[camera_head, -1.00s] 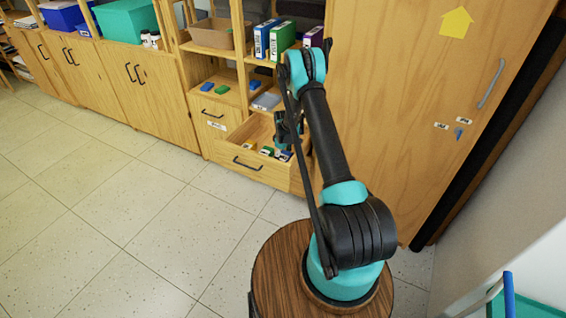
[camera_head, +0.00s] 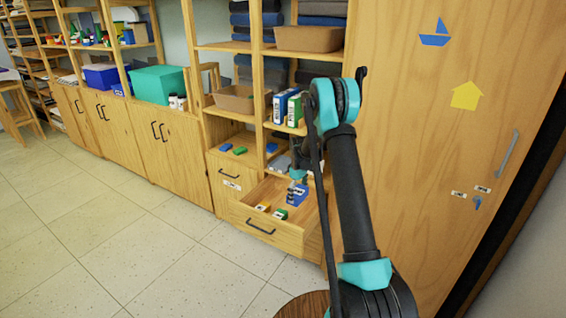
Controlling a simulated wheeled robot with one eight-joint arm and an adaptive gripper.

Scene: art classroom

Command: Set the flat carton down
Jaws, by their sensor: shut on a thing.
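My gripper (camera_head: 291,188) hangs down over the open wooden drawer (camera_head: 262,226), partly hidden by its small size in the picture. It is shut on a small blue carton with a white label (camera_head: 299,194). The blue carton is inside the drawer's outline, towards its back right. I cannot tell whether it touches the drawer floor. A yellow carton (camera_head: 263,207) and a green and white carton (camera_head: 281,214) lie in the drawer near its front panel.
Shelves above the drawer hold blue and green boxes (camera_head: 280,106) and a brown bin (camera_head: 234,99). Small blue and green items (camera_head: 239,150) lie on the shelf at left. A tall wooden cabinet (camera_head: 420,120) stands close at right. The floor (camera_head: 120,240) is clear at left.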

